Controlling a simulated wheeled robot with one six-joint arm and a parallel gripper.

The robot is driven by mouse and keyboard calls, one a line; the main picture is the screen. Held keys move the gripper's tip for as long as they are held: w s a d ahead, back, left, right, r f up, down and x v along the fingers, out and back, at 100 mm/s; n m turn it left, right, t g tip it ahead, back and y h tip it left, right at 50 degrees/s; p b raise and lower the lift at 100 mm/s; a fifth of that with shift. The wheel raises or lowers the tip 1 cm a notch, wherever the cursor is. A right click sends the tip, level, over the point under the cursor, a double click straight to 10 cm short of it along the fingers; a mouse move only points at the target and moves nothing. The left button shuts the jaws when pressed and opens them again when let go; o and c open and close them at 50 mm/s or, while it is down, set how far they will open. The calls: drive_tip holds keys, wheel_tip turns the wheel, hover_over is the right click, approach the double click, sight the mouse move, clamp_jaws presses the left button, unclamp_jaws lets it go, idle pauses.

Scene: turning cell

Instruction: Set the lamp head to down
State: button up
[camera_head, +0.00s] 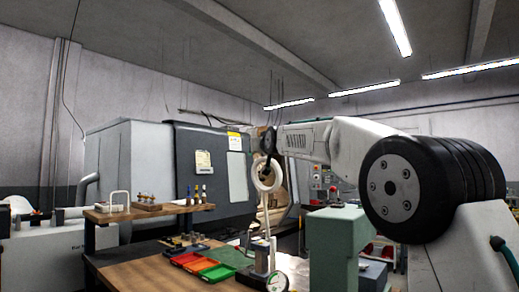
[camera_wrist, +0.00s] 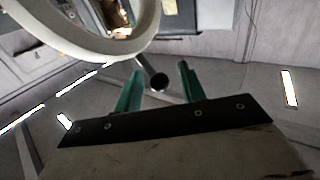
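The lamp head is a white ring (camera_head: 267,175) that hangs upright at the end of my arm, above the bench, on a thin pale stand. In the wrist view the ring (camera_wrist: 148,22) fills the upper left, close to the camera. A short grey rod with a dark round end (camera_wrist: 158,81) projects from the ring's edge. My gripper (camera_wrist: 160,66) has its two green fingers apart, one on each side of the rod's end, with gaps visible. Whether either finger touches the rod is unclear. In the head view my fingers are too small to make out.
The wooden bench (camera_head: 140,274) holds red, orange and green trays (camera_head: 215,271) and a dial gauge (camera_head: 277,282). A raised shelf (camera_head: 150,211) with small tools is at left. A large grey lathe (camera_head: 150,165) stands behind. A green machine (camera_head: 335,235) is below my arm.

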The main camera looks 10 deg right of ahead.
drive_tip(key=shift+w, duration=0.25)
clamp_jaws()
drive_tip(key=shift+d, duration=0.1)
